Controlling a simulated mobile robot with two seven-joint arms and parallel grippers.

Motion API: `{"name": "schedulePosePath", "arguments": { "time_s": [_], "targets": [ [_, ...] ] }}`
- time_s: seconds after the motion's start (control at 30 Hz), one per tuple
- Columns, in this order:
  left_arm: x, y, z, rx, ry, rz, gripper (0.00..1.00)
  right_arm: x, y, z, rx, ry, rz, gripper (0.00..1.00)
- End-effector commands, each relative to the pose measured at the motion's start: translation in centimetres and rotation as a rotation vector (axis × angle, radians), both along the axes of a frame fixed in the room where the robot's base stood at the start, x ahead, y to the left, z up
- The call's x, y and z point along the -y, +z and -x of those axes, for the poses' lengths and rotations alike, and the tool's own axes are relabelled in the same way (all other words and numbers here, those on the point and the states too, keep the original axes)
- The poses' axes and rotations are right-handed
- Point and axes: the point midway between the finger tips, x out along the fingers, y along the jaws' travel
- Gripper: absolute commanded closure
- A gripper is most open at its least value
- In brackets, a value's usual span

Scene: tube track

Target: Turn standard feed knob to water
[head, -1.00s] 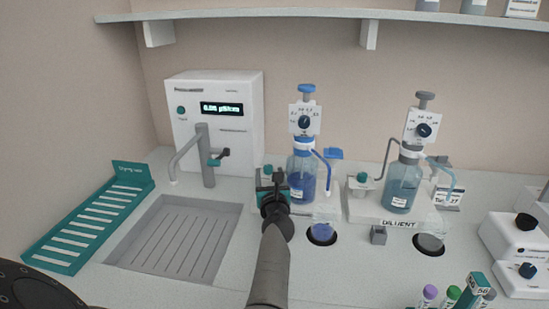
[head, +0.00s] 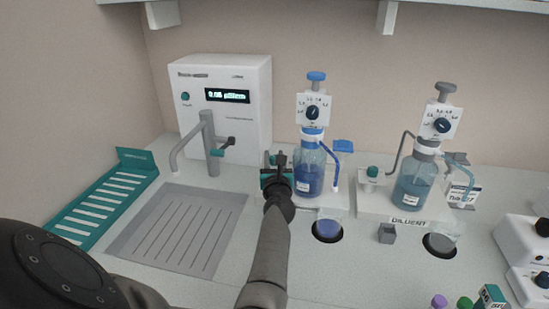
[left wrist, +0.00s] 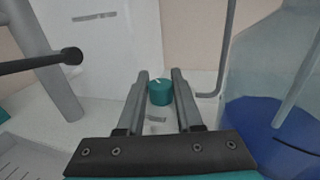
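The feed knob, a small teal cylinder (left wrist: 160,93) with a white mark on top, shows in the left wrist view between the fingertips of my left gripper (left wrist: 160,76). Gaps show on both sides of it, so the gripper is open and not holding it. In the head view my left gripper (head: 277,164) is beside the blue bottle (head: 310,176), at its left, and mostly hides the knob there. The blue bottle stands on a white base and carries a white dial plate (head: 313,108). The right gripper is not in view.
The white water unit (head: 240,125) with a grey tap (head: 209,145) stands left of the bottle, above a grey drain (head: 175,230). The diluent bottle (head: 412,185) with its own teal knob (head: 372,172) is at the right. A beaker (head: 328,229) stands in front.

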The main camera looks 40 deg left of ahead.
Motion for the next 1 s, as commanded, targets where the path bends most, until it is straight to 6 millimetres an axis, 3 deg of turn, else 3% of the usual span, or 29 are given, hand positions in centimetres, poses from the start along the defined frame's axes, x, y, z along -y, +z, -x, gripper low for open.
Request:
{"name": "schedulePosePath", "arguments": {
  "time_s": [0.03, 0.3, 0.67, 1.0],
  "targets": [
    [0.0, 0.0, 0.0, 0.000, 0.000, 0.000, 0.72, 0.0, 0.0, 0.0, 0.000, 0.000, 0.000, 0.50],
    [0.0, 0.0, 0.0, 0.001, 0.000, 0.001, 1.00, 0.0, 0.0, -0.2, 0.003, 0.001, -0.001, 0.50],
    [0.0, 0.1, 0.0, 0.001, -0.010, -0.001, 1.00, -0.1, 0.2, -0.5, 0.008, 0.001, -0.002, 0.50],
    [-0.2, 0.4, 0.0, -0.002, -0.162, -0.005, 1.00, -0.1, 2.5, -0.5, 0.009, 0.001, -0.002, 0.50]
  ]
}}
